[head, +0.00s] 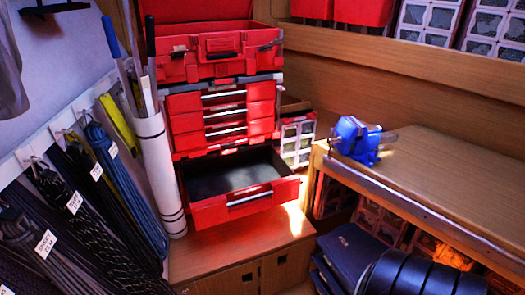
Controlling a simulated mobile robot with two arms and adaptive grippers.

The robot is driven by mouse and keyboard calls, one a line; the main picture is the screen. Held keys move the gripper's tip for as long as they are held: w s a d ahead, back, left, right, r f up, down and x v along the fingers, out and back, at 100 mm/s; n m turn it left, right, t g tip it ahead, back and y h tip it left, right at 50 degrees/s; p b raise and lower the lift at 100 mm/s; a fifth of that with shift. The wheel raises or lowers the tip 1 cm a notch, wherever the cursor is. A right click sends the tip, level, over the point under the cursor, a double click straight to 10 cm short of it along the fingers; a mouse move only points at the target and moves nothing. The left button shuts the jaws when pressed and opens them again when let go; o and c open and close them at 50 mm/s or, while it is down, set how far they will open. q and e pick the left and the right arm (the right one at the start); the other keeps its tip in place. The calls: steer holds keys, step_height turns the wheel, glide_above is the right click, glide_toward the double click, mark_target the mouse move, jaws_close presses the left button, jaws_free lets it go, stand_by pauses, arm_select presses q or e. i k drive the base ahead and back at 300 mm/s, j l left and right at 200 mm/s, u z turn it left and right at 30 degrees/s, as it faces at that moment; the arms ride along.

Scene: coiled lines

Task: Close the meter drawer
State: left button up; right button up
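A red tool chest (221,118) stands at the back centre, with several shallow drawers that are shut. Below them a deep red drawer (247,205) is pulled well out toward me. Its dark floor shows and looks empty, and a pale handle (249,195) runs across its front. No label naming it as the meter drawer can be read, but it is the drawer standing open in the chest. Neither of my grippers can be made out in the head view, and nothing touches the drawer.
A wooden cabinet top (235,258) lies below the open drawer. A white roll (158,170) stands close on its left, and coiled lines (85,215) hang further left. A workbench (450,180) with a blue vise (357,140) is at right. Dark bundles (350,255) sit lower right.

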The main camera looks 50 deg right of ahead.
mark_target(224, 189)
steer(key=i+l+z, duration=0.1)
steer(key=z, duration=1)
